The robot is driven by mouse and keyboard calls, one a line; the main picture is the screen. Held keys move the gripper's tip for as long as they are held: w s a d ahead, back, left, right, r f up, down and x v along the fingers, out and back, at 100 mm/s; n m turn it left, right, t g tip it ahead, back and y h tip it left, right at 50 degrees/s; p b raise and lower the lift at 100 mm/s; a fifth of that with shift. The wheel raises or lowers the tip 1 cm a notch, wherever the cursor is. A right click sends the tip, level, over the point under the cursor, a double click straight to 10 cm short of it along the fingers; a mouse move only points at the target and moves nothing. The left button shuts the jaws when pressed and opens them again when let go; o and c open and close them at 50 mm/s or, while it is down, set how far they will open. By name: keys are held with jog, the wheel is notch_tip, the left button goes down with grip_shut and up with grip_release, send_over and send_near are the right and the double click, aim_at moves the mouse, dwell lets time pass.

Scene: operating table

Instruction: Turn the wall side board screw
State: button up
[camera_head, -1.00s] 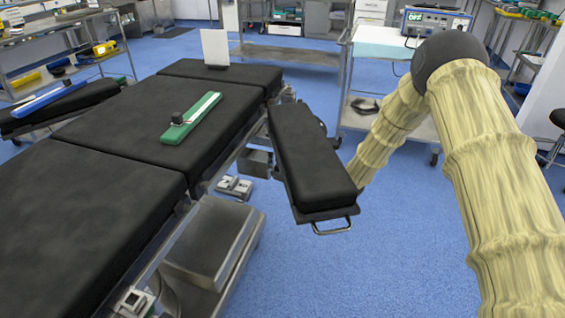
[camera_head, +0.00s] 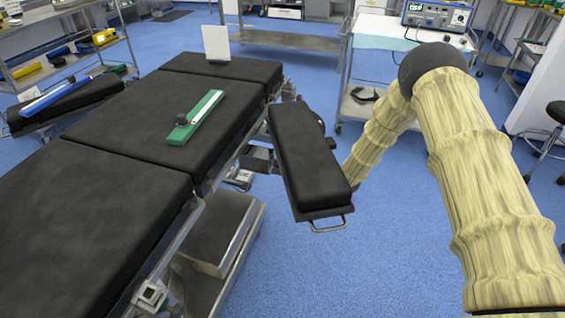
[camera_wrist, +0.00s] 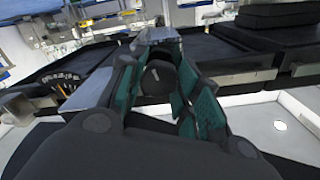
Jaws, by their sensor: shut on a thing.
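A black padded side board (camera_head: 303,160) juts out on the right of the operating table, with a metal loop handle at its near end. My arm reaches down behind this board, so my gripper is hidden in the head view. In the wrist view my gripper (camera_wrist: 157,70) has its teal-padded fingers on both sides of a dark rounded screw knob (camera_wrist: 158,80) and is shut on it. The knob sits between the fingers below a grey metal part. How far it is turned cannot be told. Another side board (camera_head: 65,104) lies at the table's far left.
The black operating table (camera_head: 150,130) fills the left, with a green-edged board (camera_head: 196,118) and a white panel (camera_head: 216,43) on it. A cart (camera_head: 385,35) with a device stands behind my arm. Blue floor is free in front of the right side board.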

jog(key=m+p, duration=0.2)
jog(key=m, duration=0.4)
jog(key=shift+m, duration=0.3)
dwell(0.3)
jog(key=o, duration=1)
jog(key=shift+o, duration=0.2)
jog(key=shift+d, duration=0.1)
jog(key=v, duration=1.2)
